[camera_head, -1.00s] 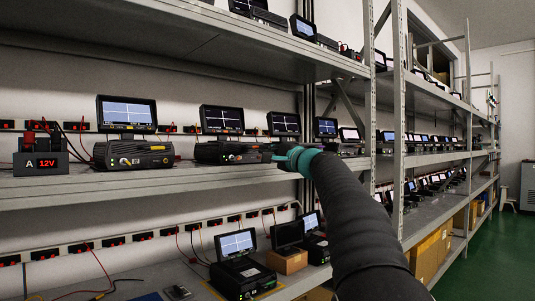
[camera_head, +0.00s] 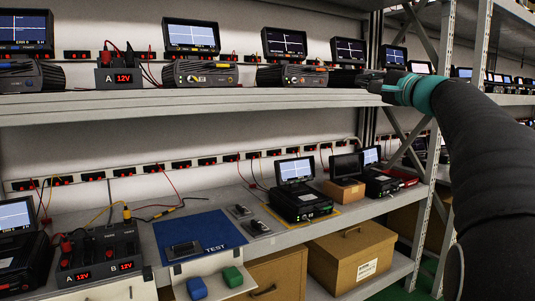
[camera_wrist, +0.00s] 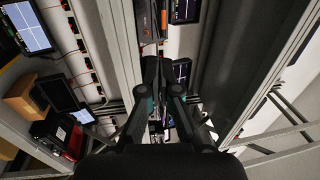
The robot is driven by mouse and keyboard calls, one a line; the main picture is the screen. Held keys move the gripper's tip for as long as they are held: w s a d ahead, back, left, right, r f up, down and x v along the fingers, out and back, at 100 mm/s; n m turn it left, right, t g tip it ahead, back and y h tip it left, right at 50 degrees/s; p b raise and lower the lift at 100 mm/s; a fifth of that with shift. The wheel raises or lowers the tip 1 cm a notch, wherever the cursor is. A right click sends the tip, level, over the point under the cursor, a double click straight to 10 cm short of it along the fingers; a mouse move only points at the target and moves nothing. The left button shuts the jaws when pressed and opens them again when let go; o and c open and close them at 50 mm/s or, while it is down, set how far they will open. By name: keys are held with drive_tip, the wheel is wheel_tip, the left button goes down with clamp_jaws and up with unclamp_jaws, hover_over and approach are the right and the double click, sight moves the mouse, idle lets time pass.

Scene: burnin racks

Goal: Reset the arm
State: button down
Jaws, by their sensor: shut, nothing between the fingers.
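My arm shows at the right of the head view, a dark sleeve with a teal band near the wrist. My gripper (camera_head: 368,82) is at its left end, level with the upper shelf's front edge and pointing left. In the wrist view my gripper (camera_wrist: 157,62) has its dark fingers together, with nothing seen between them. It looks apart from the devices, though the exact gap to the shelf edge is hard to tell.
The upper shelf (camera_head: 200,106) holds several devices with screens. The lower shelf holds a blue TEST mat (camera_head: 198,232), a dual 12V supply (camera_head: 100,256) and a device with a lit screen (camera_head: 299,190). A cardboard box (camera_head: 352,258) sits below. A metal upright (camera_head: 432,180) stands near my arm.

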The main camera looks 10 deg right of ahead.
wheel_tip(320, 180, down, 13)
drive_tip(key=d+g+h, duration=0.1)
drive_tip(key=g+h, duration=0.1)
drive_tip(key=g, duration=0.1)
drive_tip(key=s+a+f+n+g+h, duration=0.1)
drive_tip(key=s+a+f+n+g, duration=0.15)
drive_tip(key=f, duration=0.45)
drive_tip(key=s+a+f+n+g+h, duration=0.1)
drive_tip(key=s+a+f+g, duration=0.2)
drive_tip(key=f, duration=0.4)
drive_tip(key=s+a+f+n+g+h, duration=0.1)
drive_tip(key=s+a+f+n, duration=0.2)
drive_tip(key=s, duration=0.7)
drive_tip(key=s+a+f+n+g+h+p, duration=0.1)
drive_tip(key=s+a+f+n, duration=0.3)
drive_tip(key=s, duration=0.5)
drive_tip(key=s+a+f+n+g+p, duration=0.1)
drive_tip(key=s+a+f+n+g, duration=0.1)
drive_tip(key=s+a+f, duration=0.5)
drive_tip(key=shift+s+f+n+h, duration=0.4)
drive_tip(key=shift+s+f+n, duration=0.45)
drive_tip(key=shift+s, duration=1)
drive_tip(key=shift+f+g, duration=0.15)
drive_tip(key=shift+g, duration=0.1)
